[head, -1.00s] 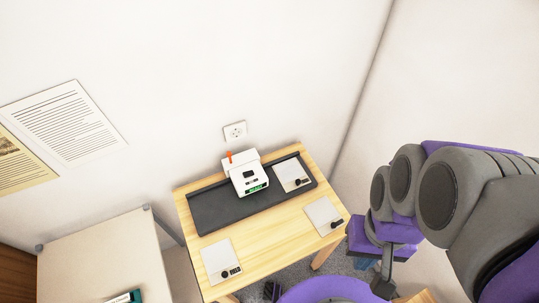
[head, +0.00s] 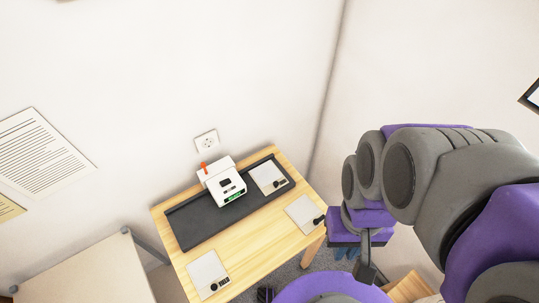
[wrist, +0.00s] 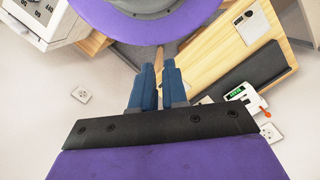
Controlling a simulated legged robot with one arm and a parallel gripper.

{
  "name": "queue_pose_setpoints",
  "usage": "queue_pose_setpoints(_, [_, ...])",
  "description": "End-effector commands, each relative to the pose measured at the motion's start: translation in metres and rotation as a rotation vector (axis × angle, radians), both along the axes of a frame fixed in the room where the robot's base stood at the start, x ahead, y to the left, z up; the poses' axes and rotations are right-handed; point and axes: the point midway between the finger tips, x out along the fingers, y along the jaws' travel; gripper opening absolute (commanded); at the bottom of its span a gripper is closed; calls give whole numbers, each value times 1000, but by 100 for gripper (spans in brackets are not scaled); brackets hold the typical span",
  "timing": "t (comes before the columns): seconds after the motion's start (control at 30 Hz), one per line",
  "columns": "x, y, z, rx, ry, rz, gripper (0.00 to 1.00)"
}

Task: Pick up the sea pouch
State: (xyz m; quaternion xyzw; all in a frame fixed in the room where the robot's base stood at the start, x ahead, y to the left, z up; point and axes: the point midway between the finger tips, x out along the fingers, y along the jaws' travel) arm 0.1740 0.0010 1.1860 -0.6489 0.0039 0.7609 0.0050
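No object can be told as the sea pouch in these views. On the wooden table (head: 235,255), several flat pale sheets or pouches with small black parts lie apart: one at the back right (head: 268,178), one at the right edge (head: 303,214) and one at the front left (head: 208,274). Their prints are too small to read. My gripper (wrist: 158,64) shows two blue fingers in the wrist view with a narrow gap and nothing held between them. In the head view it is mostly hidden behind my arm, right of the table.
A white device (head: 222,182) with a green display and an orange part stands on a dark mat (head: 190,227). A beige table (head: 95,275) is at lower left. Printed sheets (head: 38,155) and a socket (head: 206,142) are on the wall. The wooden table's front middle is clear.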

Motion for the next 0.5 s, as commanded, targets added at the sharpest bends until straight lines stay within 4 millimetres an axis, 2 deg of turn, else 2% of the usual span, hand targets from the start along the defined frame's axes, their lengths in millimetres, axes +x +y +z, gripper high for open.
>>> queue_pose_setpoints(0.03, [6,1,0,2,3,-13,18])
queue_pose_setpoints(0.17, [36,5,-1,6,5,-87,31])
queue_pose_setpoints(0.37, [98,16,-9,16,14,-245,50])
queue_pose_setpoints(0.5, [143,23,-21,21,18,-354,52])
